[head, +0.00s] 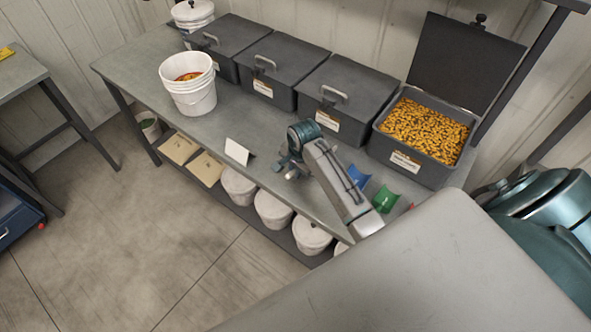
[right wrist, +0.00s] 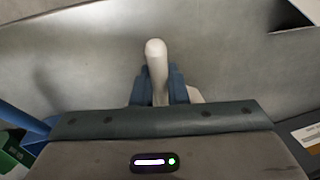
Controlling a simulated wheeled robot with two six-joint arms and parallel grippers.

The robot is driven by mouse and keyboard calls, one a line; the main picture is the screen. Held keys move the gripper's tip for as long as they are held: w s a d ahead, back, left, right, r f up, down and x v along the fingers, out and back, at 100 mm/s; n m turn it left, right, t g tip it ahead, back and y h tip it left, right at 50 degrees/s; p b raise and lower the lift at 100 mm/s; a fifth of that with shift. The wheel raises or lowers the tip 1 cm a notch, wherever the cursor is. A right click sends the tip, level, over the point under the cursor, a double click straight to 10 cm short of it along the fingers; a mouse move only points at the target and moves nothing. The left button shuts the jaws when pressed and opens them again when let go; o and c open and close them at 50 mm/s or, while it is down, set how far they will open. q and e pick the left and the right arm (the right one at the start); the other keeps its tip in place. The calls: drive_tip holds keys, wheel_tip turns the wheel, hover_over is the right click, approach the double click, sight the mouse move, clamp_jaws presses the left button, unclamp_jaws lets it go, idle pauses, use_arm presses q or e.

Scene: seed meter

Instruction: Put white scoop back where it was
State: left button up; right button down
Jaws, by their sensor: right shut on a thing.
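The white scoop shows as a pale handle (right wrist: 156,62) between the two blue fingers of my right gripper (right wrist: 158,86) in the right wrist view. My right gripper is shut on it, over the grey bench top. In the head view my right gripper (head: 291,168) is at the bench's front edge, right of the white card, and a small white part of the scoop (head: 291,175) shows under it. The scoop's bowl is mostly hidden. A blue scoop (head: 358,177) and a green scoop (head: 386,198) lie on the bench right of my forearm. My left gripper is not in view.
An open bin of orange pellets (head: 424,130) stands at the bench's right, with closed dark bins (head: 345,93) left of it. A white bucket (head: 190,95) and a small white card (head: 237,151) stand on the bench (head: 140,65). Lidded buckets (head: 273,209) are on the lower shelf.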

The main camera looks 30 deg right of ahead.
drive_tip(key=c, duration=1.4)
unclamp_jaws()
drive_tip(key=shift+c, duration=0.2)
drive_tip(key=shift+r, duration=0.1)
drive_tip(key=shift+r, duration=0.25)
wheel_tip(320, 180, up, 11)
drive_tip(key=s+b, duration=0.2)
drive_tip(key=b, duration=0.1)
drive_tip(key=shift+d+r+b, duration=0.15)
drive_tip(key=shift+b, duration=0.2)
